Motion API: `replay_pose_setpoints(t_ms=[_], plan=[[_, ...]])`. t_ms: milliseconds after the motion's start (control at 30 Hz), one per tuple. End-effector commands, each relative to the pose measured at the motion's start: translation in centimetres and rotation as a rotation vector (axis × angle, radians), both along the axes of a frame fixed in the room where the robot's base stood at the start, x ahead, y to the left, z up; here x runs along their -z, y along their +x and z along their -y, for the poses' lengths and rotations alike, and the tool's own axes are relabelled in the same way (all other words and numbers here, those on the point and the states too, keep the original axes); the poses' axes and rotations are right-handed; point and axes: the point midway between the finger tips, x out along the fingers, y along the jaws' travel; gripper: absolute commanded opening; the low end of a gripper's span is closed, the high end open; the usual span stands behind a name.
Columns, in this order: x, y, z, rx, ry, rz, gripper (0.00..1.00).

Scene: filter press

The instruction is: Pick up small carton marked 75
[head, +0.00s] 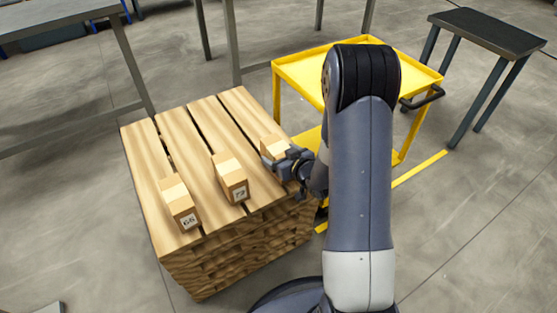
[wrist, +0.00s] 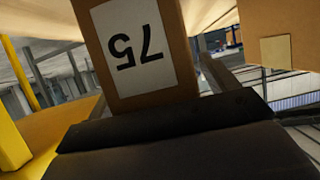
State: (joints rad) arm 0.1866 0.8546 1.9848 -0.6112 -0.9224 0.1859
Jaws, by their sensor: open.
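The small carton marked 75 (wrist: 180,82) fills the top middle of the wrist view, its white label upside down. In the head view, a carton (head: 269,144) at the right edge of the wooden pallet stack is partly hidden by my gripper (head: 284,164). My gripper is open, right at that carton's near side. In the wrist view, grey finger parts show on both sides of the carton marked 75, close to it. I cannot tell whether they touch it.
On the pallet stack (head: 205,118) stand a carton marked 65 (head: 180,205) and another carton (head: 230,180) whose label is hard to read. A yellow cart (head: 300,75) stands behind. A dark-topped table (head: 488,30) is at the back right, a grey bench (head: 50,12) at the left.

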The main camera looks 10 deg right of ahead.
Motion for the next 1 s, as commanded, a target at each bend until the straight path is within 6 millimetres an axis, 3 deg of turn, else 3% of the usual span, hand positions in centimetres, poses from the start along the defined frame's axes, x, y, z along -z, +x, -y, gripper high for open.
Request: replay_pose_setpoints(t_ms=[200, 900, 1000], plan=[[-0.02, 0.03, -0.02, 0.000, 0.000, 0.000, 0.80], [-0.01, -0.01, -0.01, 0.000, 0.000, -0.001, 0.23], [-0.11, 0.04, 0.00, 0.000, 0.000, 0.002, 0.19]])
